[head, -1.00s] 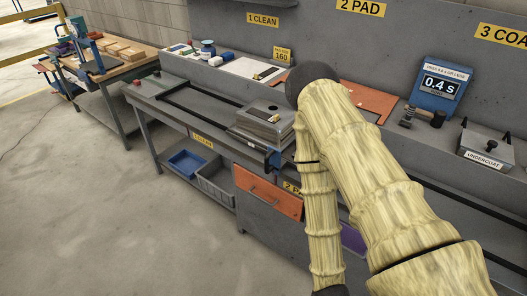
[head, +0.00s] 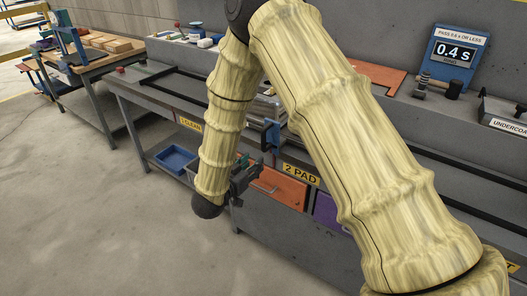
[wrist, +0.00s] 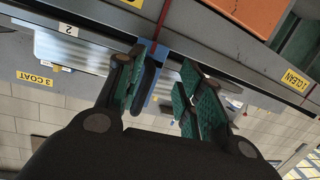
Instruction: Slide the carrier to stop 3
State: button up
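The carrier is a silver metal block (head: 264,110) on the bench's dark rails, mostly hidden behind my arm in the head view. It stands near the 2 PAD label (head: 300,174). A blue upright piece (head: 272,135) is at the bench's front edge beside it. My gripper (head: 248,172) is in front of the bench, near the orange drawer. In the wrist view my gripper (wrist: 160,88) is open, with green pads on its fingers. The blue piece (wrist: 151,68) appears between the fingers, closer to the left one; contact cannot be told. A 3 COAT label (wrist: 35,78) shows at left.
An orange drawer (head: 278,187) and a purple drawer (head: 328,212) are under the bench. A blue bin (head: 174,160) is on the lower shelf. A blue timer display (head: 456,55) and undercoat box (head: 505,118) stand at the back right. The floor in front is clear.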

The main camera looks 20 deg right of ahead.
aim_at(262, 137)
jog(key=a+r+m+g+h+b, duration=0.3)
jog(key=a+r+m+h+b, duration=0.15)
jog(key=r, duration=0.25)
jog(key=x, duration=1.1)
jog(key=shift+s+d+r+p, duration=0.2)
jog(key=shift+d+p, duration=0.05)
jog(key=shift+p, duration=0.05)
grip_shut()
